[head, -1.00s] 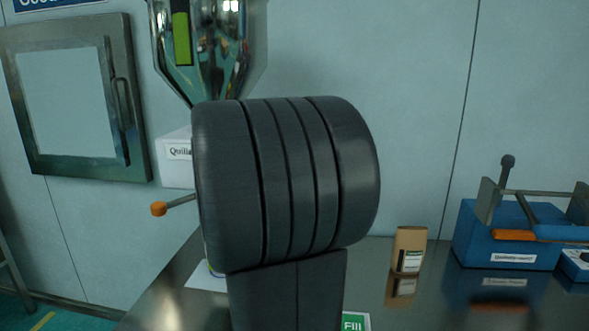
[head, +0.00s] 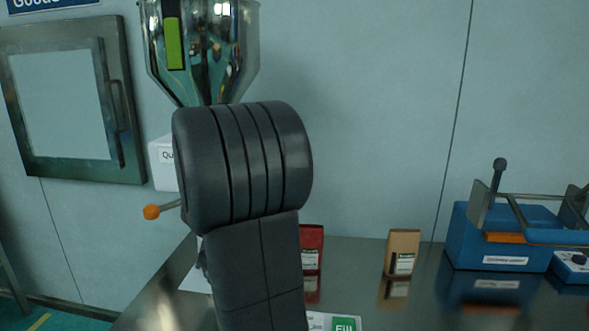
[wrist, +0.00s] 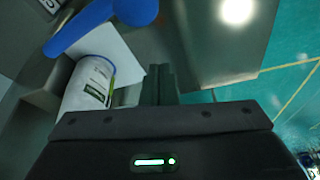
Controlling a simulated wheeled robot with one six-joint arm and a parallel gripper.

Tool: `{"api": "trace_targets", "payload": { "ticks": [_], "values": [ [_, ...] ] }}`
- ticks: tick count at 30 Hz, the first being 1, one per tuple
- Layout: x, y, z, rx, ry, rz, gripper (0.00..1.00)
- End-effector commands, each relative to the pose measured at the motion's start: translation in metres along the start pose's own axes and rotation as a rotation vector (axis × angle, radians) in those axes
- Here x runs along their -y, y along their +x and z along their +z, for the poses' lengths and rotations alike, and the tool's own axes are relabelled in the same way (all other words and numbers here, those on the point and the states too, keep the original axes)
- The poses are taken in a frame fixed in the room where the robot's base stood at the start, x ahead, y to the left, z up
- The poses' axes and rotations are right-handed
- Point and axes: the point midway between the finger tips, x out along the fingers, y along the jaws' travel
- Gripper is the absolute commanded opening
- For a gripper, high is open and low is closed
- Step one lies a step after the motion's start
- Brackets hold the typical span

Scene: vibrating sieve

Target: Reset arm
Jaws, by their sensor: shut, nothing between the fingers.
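My gripper shows in the wrist view (wrist: 160,85); its fingers are together and hold nothing. It is above the steel table, near the table's edge. My dark arm fills the middle of the head view and hides part of the table and the lower part of the filler; the gripper itself is not seen there. A white labelled container (wrist: 88,82) stands to the left of the fingers in the wrist view, apart from them. A blue part (wrist: 100,22) lies above it in that view.
The steel hopper (head: 205,60) with an orange-tipped lever (head: 152,212) is behind my arm. A red bag (head: 311,246) and a tan bag (head: 403,252) stand on the table (head: 365,305). A blue machine (head: 500,240) stands at the right. A green "Fill" sign (head: 344,324) lies in front.

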Motion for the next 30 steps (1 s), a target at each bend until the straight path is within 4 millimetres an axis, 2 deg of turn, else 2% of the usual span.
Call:
{"api": "trace_targets", "payload": {
  "ticks": [10,15,17,24,30],
  "values": [
    [-0.002,0.008,-0.027,-0.001,0.177,0.062,0.00],
    [-0.009,0.020,-0.059,-0.003,0.178,0.064,0.00],
    [-0.010,0.008,-0.068,-0.007,0.179,0.067,0.00],
    [-0.007,-0.041,-0.064,-0.006,0.180,0.067,0.00],
    [-0.005,-0.067,-0.064,-0.004,0.179,0.066,0.00]
  ]
}}
